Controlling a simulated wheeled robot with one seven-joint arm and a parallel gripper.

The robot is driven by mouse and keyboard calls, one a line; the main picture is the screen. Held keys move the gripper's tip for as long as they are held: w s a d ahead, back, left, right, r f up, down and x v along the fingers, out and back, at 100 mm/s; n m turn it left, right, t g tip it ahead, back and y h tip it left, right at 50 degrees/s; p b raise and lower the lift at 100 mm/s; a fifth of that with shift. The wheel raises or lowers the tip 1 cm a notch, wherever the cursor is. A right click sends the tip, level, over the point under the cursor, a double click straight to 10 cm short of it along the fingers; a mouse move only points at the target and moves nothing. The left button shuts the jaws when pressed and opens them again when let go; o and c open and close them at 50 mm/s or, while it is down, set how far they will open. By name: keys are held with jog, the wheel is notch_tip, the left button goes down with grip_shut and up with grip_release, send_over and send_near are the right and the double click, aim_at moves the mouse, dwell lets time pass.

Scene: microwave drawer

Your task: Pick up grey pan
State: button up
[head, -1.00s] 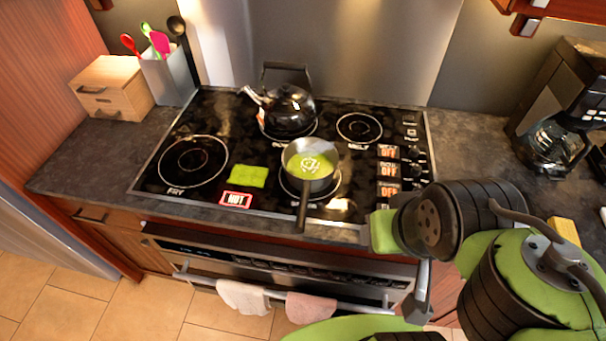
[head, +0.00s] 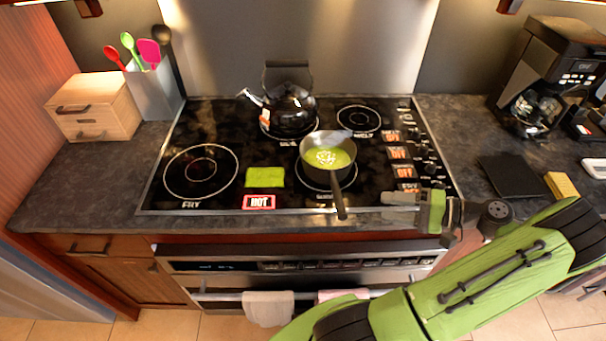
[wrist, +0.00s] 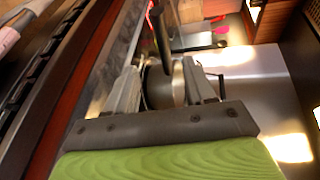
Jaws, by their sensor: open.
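The grey pan (head: 329,137) sits on the front right burner in the head view, with green soup inside. Its dark handle (head: 339,200) points toward the front edge of the stove. My gripper (head: 392,211) is open and empty, to the right of the handle at the stove's front edge, its fingers pointing left. The wrist view shows my open gripper (wrist: 160,70) with the pan's handle (wrist: 162,38) and a rounded metal surface beyond and between the fingers; blur hides the exact gap.
A black kettle (head: 289,108) stands on the burner behind the pan. A green sponge-like patch (head: 265,178) lies on the stove left of the pan. A coffee maker (head: 548,75) and a yellow block (head: 561,186) are on the right counter. The oven handle (head: 220,296) runs below.

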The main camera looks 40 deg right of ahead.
aim_at(332, 177)
jog(key=x, duration=0.5)
jog(key=b+x, duration=0.1)
jog(key=x, duration=0.9)
jog(key=shift+w+d, duration=0.15)
jog(key=shift+w, duration=0.25)
jog(key=shift+s+r, duration=0.1)
jog(key=shift+c, duration=0.5)
grip_shut()
jog(key=shift+r, duration=0.1)
